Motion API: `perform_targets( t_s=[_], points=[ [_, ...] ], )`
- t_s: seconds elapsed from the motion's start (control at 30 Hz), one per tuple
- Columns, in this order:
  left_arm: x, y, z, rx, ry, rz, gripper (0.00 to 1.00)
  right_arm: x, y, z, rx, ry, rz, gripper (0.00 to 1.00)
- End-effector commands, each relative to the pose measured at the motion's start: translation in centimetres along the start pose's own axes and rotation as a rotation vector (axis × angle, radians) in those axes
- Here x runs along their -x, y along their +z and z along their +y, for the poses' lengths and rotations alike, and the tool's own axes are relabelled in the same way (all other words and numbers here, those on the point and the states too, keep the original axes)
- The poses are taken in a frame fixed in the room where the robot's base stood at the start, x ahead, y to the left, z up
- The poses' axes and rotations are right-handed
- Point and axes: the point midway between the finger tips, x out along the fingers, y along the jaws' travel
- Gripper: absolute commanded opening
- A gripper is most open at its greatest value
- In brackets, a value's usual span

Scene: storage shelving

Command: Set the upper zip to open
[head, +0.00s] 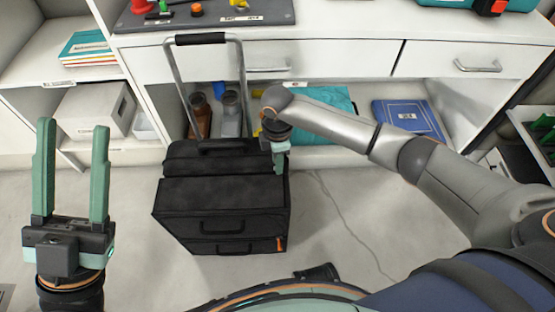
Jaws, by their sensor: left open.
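A black soft suitcase (222,205) stands on the floor in front of the shelving, with its pull handle (200,38) extended upward. An orange zip pull (279,243) shows at the lower right edge of its front. I cannot make out an upper zip pull; my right gripper covers part of the upper right edge. My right gripper (279,168) points down at that edge, its fingers seen nearly edge-on, so I cannot tell whether they hold anything. My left gripper (74,128) is open and empty, raised upright at the left, well apart from the suitcase.
A white shelving unit with drawers (475,65) stands behind the suitcase. A white box (97,110) is at the left. The floor (340,215) right of the suitcase is clear.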

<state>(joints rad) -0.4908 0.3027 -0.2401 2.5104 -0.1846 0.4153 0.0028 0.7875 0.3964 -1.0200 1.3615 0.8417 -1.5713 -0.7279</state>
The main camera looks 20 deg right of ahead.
Motion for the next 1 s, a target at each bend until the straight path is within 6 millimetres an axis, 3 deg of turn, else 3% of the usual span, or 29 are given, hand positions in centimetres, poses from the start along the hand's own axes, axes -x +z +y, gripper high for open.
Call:
perform_targets(
  t_s=[0.03, 0.23, 1.0],
  points=[
    [0.0, 0.0, 0.01, 0.0, 0.001, 0.0, 0.5, 0.01, -0.01, 0.0, 0.0, 0.0, 0.0, 0.21],
    [0.0, 0.0, 0.01, -0.001, 0.001, 0.0, 0.5, 0.01, 0.0, 0.0, 0.0, 0.0, 0.0, 0.0],
    [-0.01, -0.02, -0.02, -0.003, 0.001, 0.002, 0.5, 0.02, 0.01, -0.02, 0.0, -0.001, 0.0, 0.0]
  ],
)
